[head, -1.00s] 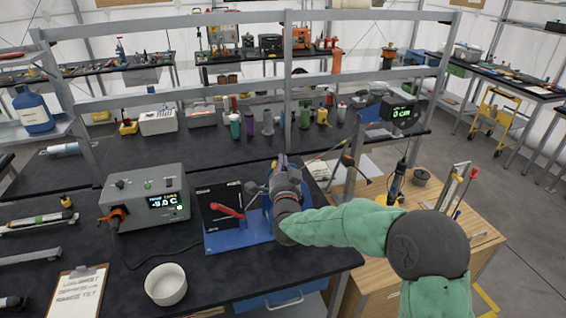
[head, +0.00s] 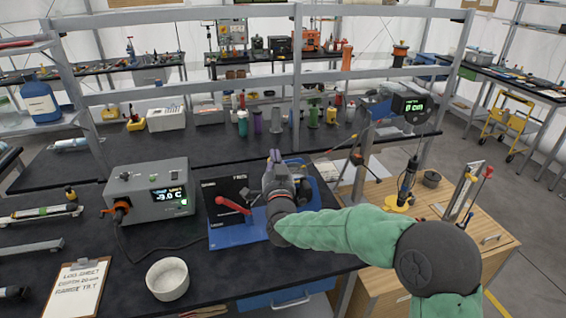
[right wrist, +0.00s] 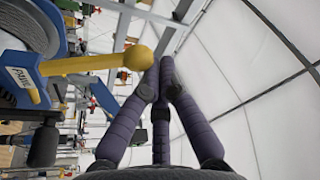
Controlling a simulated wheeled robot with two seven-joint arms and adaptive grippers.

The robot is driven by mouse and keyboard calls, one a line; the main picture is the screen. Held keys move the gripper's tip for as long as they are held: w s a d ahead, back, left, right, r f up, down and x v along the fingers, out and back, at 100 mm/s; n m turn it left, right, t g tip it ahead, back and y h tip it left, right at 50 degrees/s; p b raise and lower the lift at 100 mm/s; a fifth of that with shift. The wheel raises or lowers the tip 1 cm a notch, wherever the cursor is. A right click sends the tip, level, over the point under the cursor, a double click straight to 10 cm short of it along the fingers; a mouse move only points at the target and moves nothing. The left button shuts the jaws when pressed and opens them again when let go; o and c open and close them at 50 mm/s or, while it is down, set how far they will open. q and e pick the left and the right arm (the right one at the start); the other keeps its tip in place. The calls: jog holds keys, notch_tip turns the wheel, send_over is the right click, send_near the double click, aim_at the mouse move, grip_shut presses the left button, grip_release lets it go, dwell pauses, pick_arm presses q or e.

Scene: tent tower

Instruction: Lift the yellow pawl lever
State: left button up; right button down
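The yellow pawl lever (right wrist: 95,64) shows in the right wrist view, with a round knob at its end. It sticks out to the right from a blue bracket (right wrist: 15,70) with a white label, beside a grey drum (right wrist: 30,20). My right gripper (right wrist: 162,75) has purple-grey fingers drawn together at the tips. The knob appears right beside the fingertips; I cannot tell whether they touch. In the head view my right gripper (head: 276,160) is over the blue base (head: 232,238) and hides the lever. My left gripper is not in view.
A black panel (head: 220,190) with a red handle (head: 233,205) stands left of my right gripper. A grey display box (head: 148,190), a white bowl (head: 167,279) and a clipboard (head: 78,285) are on the black bench. A wooden cabinet (head: 400,255) stands at the right.

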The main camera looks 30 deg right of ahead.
jog(key=shift+w+d+r+n, duration=0.2)
jog(key=shift+w+r+n, duration=0.15)
jog(key=shift+r, duration=0.4)
jog(key=shift+w+d+r+n, duration=0.15)
jog(key=shift+w+r+n, duration=0.15)
jog(key=shift+r, duration=0.4)
jog(key=p+v, duration=0.1)
jog(key=v, duration=0.8)
jog(key=shift+s+f, duration=0.2)
jog(key=shift+s, duration=0.2)
jog(key=shift+d, duration=0.1)
